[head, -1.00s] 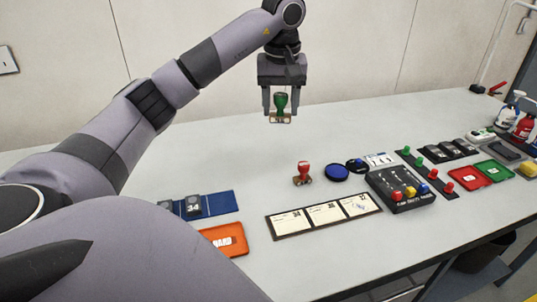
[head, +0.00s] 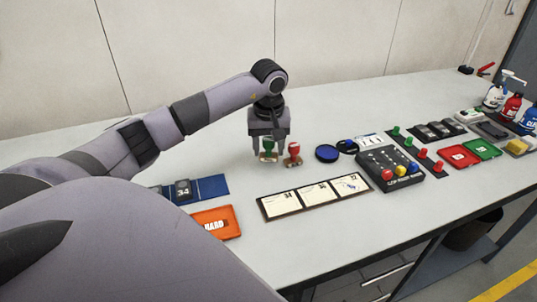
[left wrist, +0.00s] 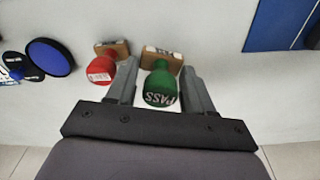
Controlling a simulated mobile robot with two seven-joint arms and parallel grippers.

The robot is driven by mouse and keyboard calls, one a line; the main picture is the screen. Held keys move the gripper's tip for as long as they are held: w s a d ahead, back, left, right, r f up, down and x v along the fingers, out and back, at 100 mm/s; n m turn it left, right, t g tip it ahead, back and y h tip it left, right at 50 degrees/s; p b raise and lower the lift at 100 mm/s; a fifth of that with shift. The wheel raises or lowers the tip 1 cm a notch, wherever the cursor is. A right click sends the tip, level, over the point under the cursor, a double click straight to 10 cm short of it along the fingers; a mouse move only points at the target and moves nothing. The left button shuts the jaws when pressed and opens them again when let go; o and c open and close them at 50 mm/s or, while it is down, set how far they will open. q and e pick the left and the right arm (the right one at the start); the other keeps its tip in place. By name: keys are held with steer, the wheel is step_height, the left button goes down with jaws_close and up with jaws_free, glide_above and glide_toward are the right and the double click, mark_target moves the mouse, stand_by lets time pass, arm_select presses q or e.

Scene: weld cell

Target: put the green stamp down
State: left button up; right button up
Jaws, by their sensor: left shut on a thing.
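The green stamp (head: 268,149) has a green knob handle and a wooden base. My left gripper (head: 268,148) is shut on it, with the stamp upright at or just above the table. In the left wrist view the green stamp (left wrist: 160,88) sits between the two fingers, its knob marked PASS. A red stamp (head: 293,153) stands on the table just right of it; it also shows in the left wrist view (left wrist: 104,66), close beside one finger. Whether the green stamp's base touches the table is hard to tell. My right gripper is in neither view.
A blue ink pad (head: 327,153) lies right of the red stamp. A strip of three cards (head: 313,197) lies in front, beside a black button box (head: 390,168). An orange tray (head: 216,222) and a blue mat (head: 211,187) are at left. The table behind the gripper is clear.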

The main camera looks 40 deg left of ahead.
mark_target(268, 154)
arm_select(q)
steer(key=shift+f, duration=1.6)
steer(key=shift+f, duration=0.2)
steer(key=o, duration=0.6)
steer(key=r, duration=0.8)
steer(key=s+d+r+b, duration=0.1)
steer(key=r, duration=0.3)
steer(key=shift+r, duration=0.2)
